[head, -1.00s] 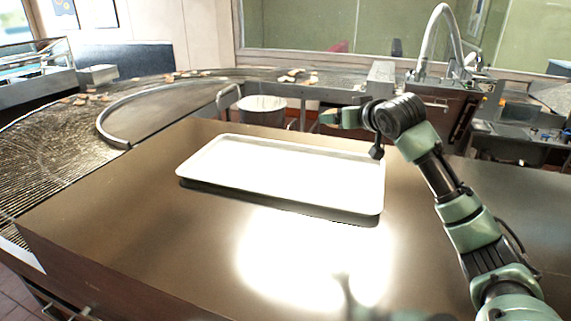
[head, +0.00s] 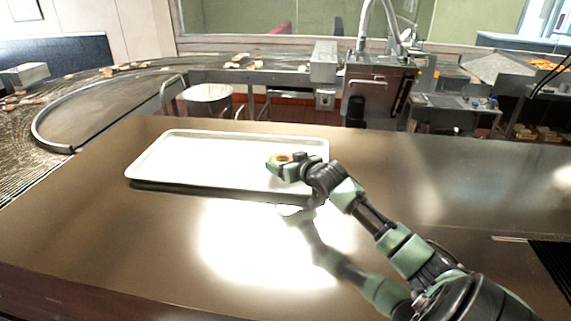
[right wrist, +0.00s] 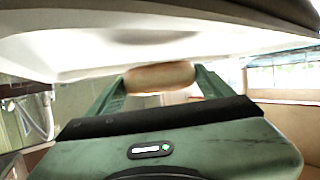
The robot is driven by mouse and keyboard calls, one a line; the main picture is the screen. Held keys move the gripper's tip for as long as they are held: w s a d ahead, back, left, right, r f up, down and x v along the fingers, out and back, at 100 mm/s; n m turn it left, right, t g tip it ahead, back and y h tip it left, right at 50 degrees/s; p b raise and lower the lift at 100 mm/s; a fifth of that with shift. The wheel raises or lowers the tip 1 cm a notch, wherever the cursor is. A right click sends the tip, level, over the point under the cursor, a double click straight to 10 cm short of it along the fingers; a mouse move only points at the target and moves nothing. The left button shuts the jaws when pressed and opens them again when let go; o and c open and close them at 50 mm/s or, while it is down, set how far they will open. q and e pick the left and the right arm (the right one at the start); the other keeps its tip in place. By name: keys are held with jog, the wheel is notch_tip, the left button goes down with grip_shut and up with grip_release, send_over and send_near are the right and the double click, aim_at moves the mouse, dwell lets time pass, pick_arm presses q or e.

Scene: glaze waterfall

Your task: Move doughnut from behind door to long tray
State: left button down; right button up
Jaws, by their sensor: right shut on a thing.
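The long tray (head: 165,165) is white, rectangular and low-rimmed. It lies flat on the brown, shiny table and looks empty. My right gripper (head: 277,165) is over the tray's right part, shut on a tan doughnut (head: 283,157). In the right wrist view the doughnut (right wrist: 160,77) sits between both fingers, close to a white surface that looks like the tray. I cannot tell whether it touches it. My left gripper is not in view. No door can be made out.
A conveyor (head: 50,118) with several small baked pieces curves along the left and back. A metal machine with a curved pipe (head: 378,85) stands at the back.

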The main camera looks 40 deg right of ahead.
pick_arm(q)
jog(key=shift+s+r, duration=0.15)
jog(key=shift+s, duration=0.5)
pick_arm(e)
jog(key=shift+f, duration=0.7)
jog(key=shift+f, duration=0.65)
jog(key=o, duration=1.3)
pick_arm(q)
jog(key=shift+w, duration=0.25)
pick_arm(e)
jog(key=shift+r, duration=0.15)
